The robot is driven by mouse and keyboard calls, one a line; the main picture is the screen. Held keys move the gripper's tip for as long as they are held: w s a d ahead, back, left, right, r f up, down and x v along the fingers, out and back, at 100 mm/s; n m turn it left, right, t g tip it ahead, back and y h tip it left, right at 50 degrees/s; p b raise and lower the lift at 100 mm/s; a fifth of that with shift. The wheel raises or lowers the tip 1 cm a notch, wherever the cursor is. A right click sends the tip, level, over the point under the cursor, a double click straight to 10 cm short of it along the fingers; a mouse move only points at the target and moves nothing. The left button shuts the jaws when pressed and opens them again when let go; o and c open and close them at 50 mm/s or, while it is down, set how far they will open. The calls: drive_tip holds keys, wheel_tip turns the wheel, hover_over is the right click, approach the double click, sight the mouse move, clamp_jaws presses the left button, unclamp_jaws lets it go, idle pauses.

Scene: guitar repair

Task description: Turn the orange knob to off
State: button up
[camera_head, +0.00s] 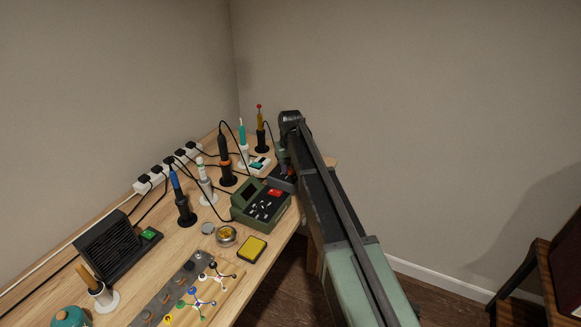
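I cannot clearly single out the orange knob. A black soldering iron stand with an orange band (226,164) stands near the back of the bench, and a grey strip with several small copper-orange round parts (163,297) lies at the front. My gripper (279,180) is at the bench's right side, above the far end of a green box with a screen and a red part (259,204). My arm hides part of the gripper, and its fingers are too small and dark to read. It appears apart from the orange-banded stand.
The wooden bench (180,243) is crowded. Several irons in stands, including a blue one (182,196) and a teal one (242,143), trail cables to a white power strip (166,169). A black vented box (109,245), a yellow sponge (252,249) and a small tin (226,236) also sit there.

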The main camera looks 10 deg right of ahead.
drive_tip(key=o, duration=0.3)
drive_tip(key=shift+r, duration=0.1)
wheel_tip(320, 180, up, 11)
drive_tip(key=p, duration=1.1)
drive_tip(key=shift+f, duration=0.2)
drive_tip(key=shift+m, duration=0.7)
drive_tip(key=s, duration=3.4)
drive_tip(key=shift+s, duration=0.1)
